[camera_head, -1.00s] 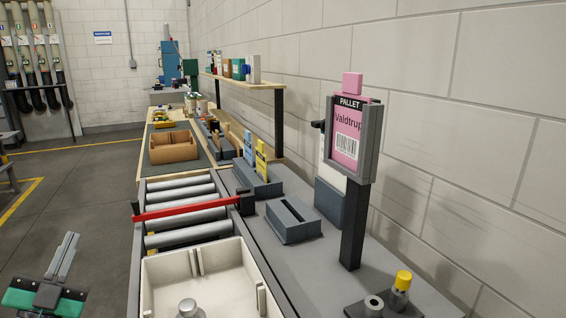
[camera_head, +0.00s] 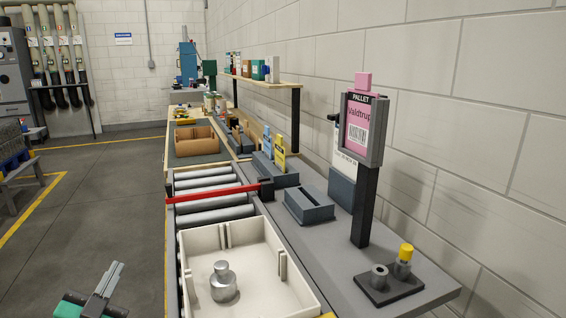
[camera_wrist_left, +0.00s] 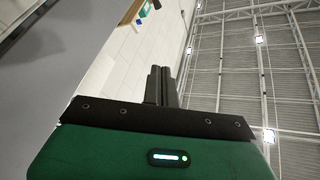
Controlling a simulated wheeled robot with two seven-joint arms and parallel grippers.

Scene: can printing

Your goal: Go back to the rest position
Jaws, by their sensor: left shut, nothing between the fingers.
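My left gripper (camera_head: 108,280) shows at the lower left of the head view, over the open floor and left of the conveyor. Its two grey fingers are together and point up in the picture, with nothing between them. In the left wrist view its fingers (camera_wrist_left: 161,86) are also together and empty, with the ceiling and wall behind. My right gripper is not in view.
A white tray (camera_head: 196,270) with a metal can-like piece (camera_head: 223,283) sits on the roller conveyor (camera_head: 203,204), before a red bar (camera_head: 215,193). A pallet sign (camera_head: 361,130) stands on the grey bench right. The floor (camera_head: 95,215) left is clear.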

